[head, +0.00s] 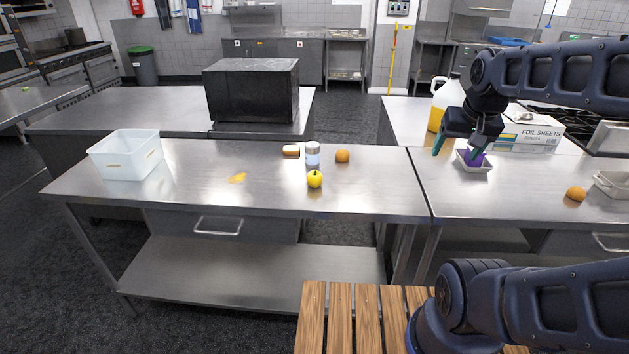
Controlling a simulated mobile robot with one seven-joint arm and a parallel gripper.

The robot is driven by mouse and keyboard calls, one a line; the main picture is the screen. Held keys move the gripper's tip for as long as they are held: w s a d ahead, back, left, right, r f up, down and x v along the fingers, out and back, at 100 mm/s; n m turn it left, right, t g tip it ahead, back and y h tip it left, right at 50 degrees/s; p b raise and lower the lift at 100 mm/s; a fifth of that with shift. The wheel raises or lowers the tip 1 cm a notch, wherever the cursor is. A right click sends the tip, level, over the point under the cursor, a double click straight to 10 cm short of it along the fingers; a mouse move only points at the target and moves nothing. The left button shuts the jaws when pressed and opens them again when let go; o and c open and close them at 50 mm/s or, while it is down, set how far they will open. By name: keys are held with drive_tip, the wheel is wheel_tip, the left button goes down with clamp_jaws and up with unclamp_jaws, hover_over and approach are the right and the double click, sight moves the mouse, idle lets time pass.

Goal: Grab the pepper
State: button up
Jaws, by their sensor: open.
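My gripper (455,151) is at the right in the head view, open and pointing down at the small white dish (487,169) on the right steel table. One teal fingertip is left of the dish, the other close to a purple item (476,157) in it. Contact cannot be told, and the gripper partly hides the item. No thing is clearly recognisable as the pepper. A clear shaker-like jar (313,158) with a pale lid stands on the left table. A round yellow item (315,179) with a dark stem sits in front of it.
A white bin (127,157) stands left. The left table's front middle is mostly clear.

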drive_tip(key=w+a+m+g, duration=0.1)
drive_tip(key=w+a+m, duration=0.4)
drive_tip(key=w, duration=0.5)
drive_tip(key=m+g, duration=0.3)
drive_tip(key=m, duration=0.7)
approach(314, 173)
drive_tip(key=shift+d, duration=0.4)
drive_tip(key=shift+a+f, duration=0.25)
drive_tip(key=shift+f, duration=0.4)
drive_tip(key=shift+a+f, duration=0.15)
drive_tip(key=shift+f, duration=4.9)
drive_tip(key=c, duration=1.1)
drive_tip(key=shift+r, duration=0.1)
